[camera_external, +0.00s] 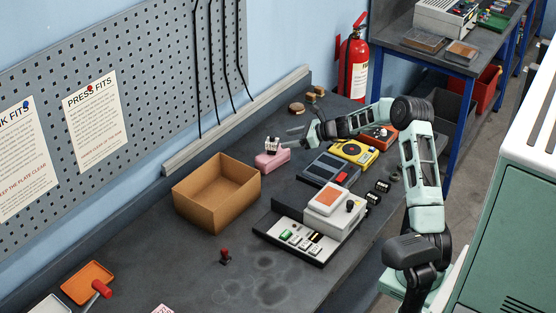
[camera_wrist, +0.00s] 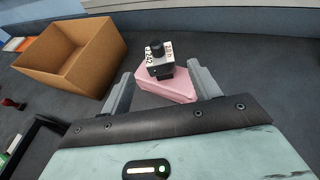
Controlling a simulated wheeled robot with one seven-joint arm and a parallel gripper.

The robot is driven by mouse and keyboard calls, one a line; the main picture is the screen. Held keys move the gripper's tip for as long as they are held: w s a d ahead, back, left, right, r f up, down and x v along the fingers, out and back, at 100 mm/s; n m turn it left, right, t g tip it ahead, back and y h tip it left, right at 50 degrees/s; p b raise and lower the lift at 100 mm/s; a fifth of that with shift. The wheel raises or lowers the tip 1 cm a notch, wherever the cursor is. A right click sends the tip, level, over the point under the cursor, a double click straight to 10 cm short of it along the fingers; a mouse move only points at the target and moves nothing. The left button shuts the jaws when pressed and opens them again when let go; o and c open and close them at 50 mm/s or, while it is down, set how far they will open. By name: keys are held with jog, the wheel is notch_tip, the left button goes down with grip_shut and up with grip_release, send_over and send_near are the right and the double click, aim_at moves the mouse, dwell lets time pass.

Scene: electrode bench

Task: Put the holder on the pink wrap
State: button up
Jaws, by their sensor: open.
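The holder (camera_external: 271,146) is a small white block with a black knob on top and a dark lower part; printed markings show on it in the wrist view (camera_wrist: 158,57). It appears upright on top of the pink wrap (camera_external: 272,160), which also shows in the wrist view (camera_wrist: 166,91). My gripper (camera_external: 294,136) is just right of the holder in the external view. In the wrist view my gripper (camera_wrist: 160,70) is open, with one finger to each side of the holder and a visible gap to both. Its fingers hold nothing. The holder's underside is hidden.
An open cardboard box (camera_external: 217,194) stands left of the wrap. A dark device (camera_external: 329,169), a yellow meter (camera_external: 353,152) and a white unit with an orange top (camera_external: 333,207) stand to the right. A small red-topped item (camera_external: 225,256) is nearer the front. Bare bench surrounds it.

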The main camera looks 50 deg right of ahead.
jog(key=shift+v, duration=2.25)
jog(key=s+a+n+g+y, duration=0.25)
jog(key=a+n+g, duration=0.45)
jog(key=a, duration=1.6)
jog(key=s+a+n+g, duration=0.1)
jog(key=s+a+n, duration=0.35)
jog(key=a, duration=0.25)
jog(key=s+a+n+g, duration=0.1)
jog(key=s+a+n, duration=0.3)
jog(key=a+n, duration=0.25)
jog(key=s+a+f+n+g+h, duration=0.1)
jog(key=s+a+n+g, duration=0.1)
jog(key=s+a+n, duration=0.45)
jog(key=s+a+n+g+h, duration=0.2)
jog(key=s+a+n, duration=0.15)
jog(key=s, duration=0.55)
jog(key=s+f+n+h, duration=0.1)
jog(key=s+n+h, duration=0.3)
jog(key=s+n, duration=0.7)
jog(key=s, duration=0.4)
jog(key=shift+f, duration=0.25)
